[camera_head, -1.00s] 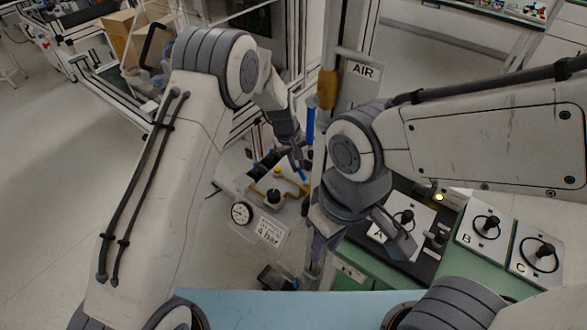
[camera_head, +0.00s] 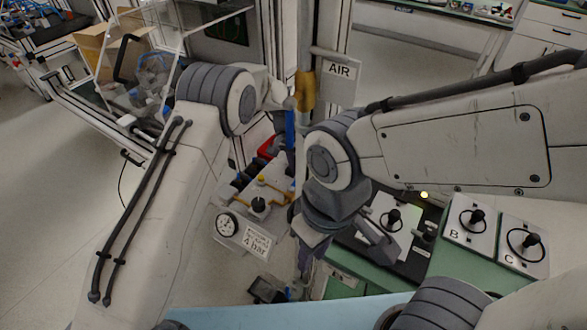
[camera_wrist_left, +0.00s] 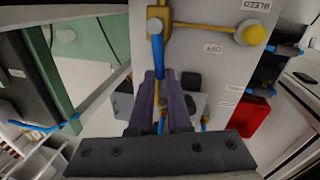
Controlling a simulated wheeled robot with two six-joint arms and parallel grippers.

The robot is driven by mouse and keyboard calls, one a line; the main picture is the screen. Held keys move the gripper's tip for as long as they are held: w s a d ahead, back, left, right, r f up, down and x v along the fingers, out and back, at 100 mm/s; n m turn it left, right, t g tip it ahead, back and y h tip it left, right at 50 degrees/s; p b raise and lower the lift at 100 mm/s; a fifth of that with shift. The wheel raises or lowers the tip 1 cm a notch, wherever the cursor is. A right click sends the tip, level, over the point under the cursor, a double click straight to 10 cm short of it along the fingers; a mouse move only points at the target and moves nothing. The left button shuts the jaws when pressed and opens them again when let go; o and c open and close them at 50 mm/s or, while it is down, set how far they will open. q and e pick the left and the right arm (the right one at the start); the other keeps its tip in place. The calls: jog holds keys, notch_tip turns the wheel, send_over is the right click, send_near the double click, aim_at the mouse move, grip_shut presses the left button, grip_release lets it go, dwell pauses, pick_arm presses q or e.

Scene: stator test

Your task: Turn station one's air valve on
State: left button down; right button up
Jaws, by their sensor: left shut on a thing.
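In the left wrist view, a blue valve lever (camera_wrist_left: 157,55) hangs from a brass fitting (camera_wrist_left: 158,17) on a pale panel (camera_wrist_left: 195,70) labelled OFF and BLEED. The purple fingers of my left gripper (camera_wrist_left: 161,98) are shut around the lever's lower end. In the head view, an air unit (camera_head: 255,218) with a round gauge and a "4 bar" label stands at the centre left. My left gripper is hidden there. My right gripper (camera_head: 306,255) points down in front of the post; its finger gap is not clear.
A post carries an AIR sign (camera_head: 339,70), a yellow-brass fitting (camera_head: 305,90) and a blue part below it. Panels B (camera_head: 472,222) and C (camera_head: 523,245) sit on the green bench at the right. A red bin (camera_wrist_left: 249,116) lies right of the lever.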

pick_arm(q)
jog(key=shift+s+d+m, duration=0.25)
jog(key=shift+d+m, duration=0.15)
jog(key=shift+m, duration=0.4)
jog(key=c, duration=0.9)
grip_release()
jog(key=shift+o, duration=0.2)
notch_tip(320, 180, up, 10)
jog(key=w+a, duration=0.1)
jog(key=shift+a+r+b, duration=0.15)
jog(key=shift+a+b, duration=0.15)
jog(key=shift+w, duration=0.1)
